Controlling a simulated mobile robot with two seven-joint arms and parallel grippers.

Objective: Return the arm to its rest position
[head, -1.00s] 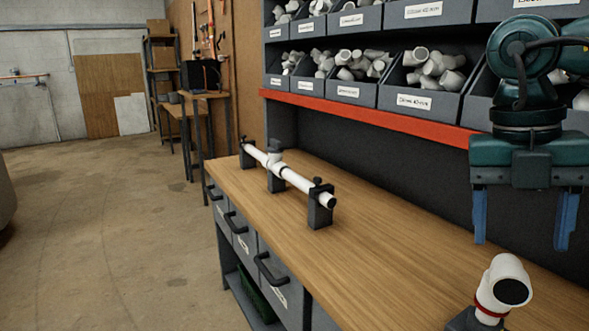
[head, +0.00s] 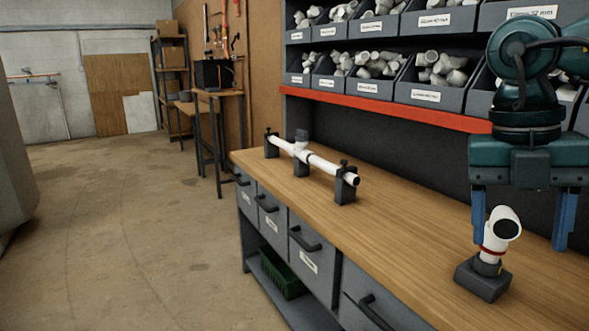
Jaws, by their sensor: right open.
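My right gripper (head: 520,243) hangs at the right of the head view, fingers pointing down. Its two blue fingers are wide apart, with nothing held between them. A white pipe elbow with a red ring (head: 502,232) sits upright on a dark block (head: 483,277) on the bench. In the picture the elbow lies between the two fingers, nearer the left one; it appears free of them. My left gripper is out of view.
A white pipe with a tee (head: 325,164) rests in dark clamp stands on the wooden bench (head: 400,228). Grey bins of white fittings (head: 432,90) stand on shelves above a red edge (head: 400,110). Drawers with handles (head: 305,240) front the bench. Open floor (head: 120,220) lies at left.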

